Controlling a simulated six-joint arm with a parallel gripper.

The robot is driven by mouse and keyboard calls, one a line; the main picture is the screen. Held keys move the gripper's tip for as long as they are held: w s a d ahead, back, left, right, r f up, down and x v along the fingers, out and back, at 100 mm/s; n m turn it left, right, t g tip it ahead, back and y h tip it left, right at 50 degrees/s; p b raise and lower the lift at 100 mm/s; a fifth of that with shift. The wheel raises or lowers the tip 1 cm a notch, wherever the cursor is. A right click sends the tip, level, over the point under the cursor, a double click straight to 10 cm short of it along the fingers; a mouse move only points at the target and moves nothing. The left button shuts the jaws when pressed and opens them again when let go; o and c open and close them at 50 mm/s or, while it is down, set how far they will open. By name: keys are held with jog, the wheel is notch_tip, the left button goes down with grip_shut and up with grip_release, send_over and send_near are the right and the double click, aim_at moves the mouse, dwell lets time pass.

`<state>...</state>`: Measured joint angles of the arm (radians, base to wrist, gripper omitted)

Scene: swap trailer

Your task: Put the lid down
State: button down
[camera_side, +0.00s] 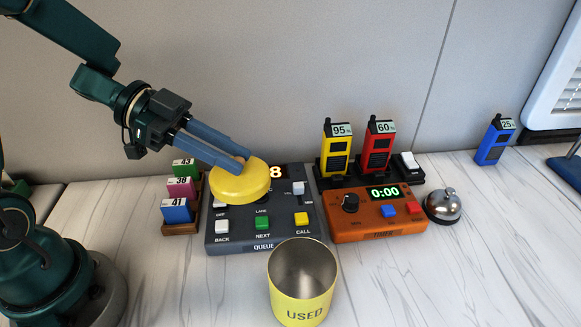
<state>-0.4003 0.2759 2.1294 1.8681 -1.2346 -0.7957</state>
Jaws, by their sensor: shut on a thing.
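The lid (239,184) is a round yellow disc. My gripper (242,160) is shut on it and holds it tilted above the dark queue panel (235,239), hiding part of that panel's display and keys. A yellow can (303,303) marked "USED" stands open at the front of the table, to the right of and nearer than the lid. Its inside looks grey and empty as far as I can see.
Card blocks in a wooden holder (181,229) stand left of the panel. An orange timer (377,232), a silver bell (444,205), and yellow (337,148) and red (377,147) radios in a dock stand right. A blue radio (494,142) is farther right. The white table (470,280) is clear front right.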

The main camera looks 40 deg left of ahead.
aim_at(236, 280)
jog(key=s+d+f+g, duration=0.1)
jog(key=s+d+f, duration=0.1)
jog(key=f, duration=0.1)
jog(key=s+d+f+m, duration=0.1)
jog(key=s+d+f, duration=0.1)
jog(key=f, duration=0.1)
jog(key=s+d+f+m+g, duration=0.1)
jog(key=s+f, duration=0.1)
jog(key=f, duration=0.1)
jog(key=shift+s+d+f+g+h, duration=0.2)
jog(key=shift+d+g+h, duration=0.1)
jog(key=shift+d+h, duration=0.1)
jog(key=shift+s+d+f, duration=0.15)
jog(key=shift+s+f, duration=0.3)
jog(key=shift+s, duration=0.05)
jog(key=shift+f, duration=1.5)
jog(key=shift+f, duration=0.1)
jog(key=c, duration=0.7)
grip_release()
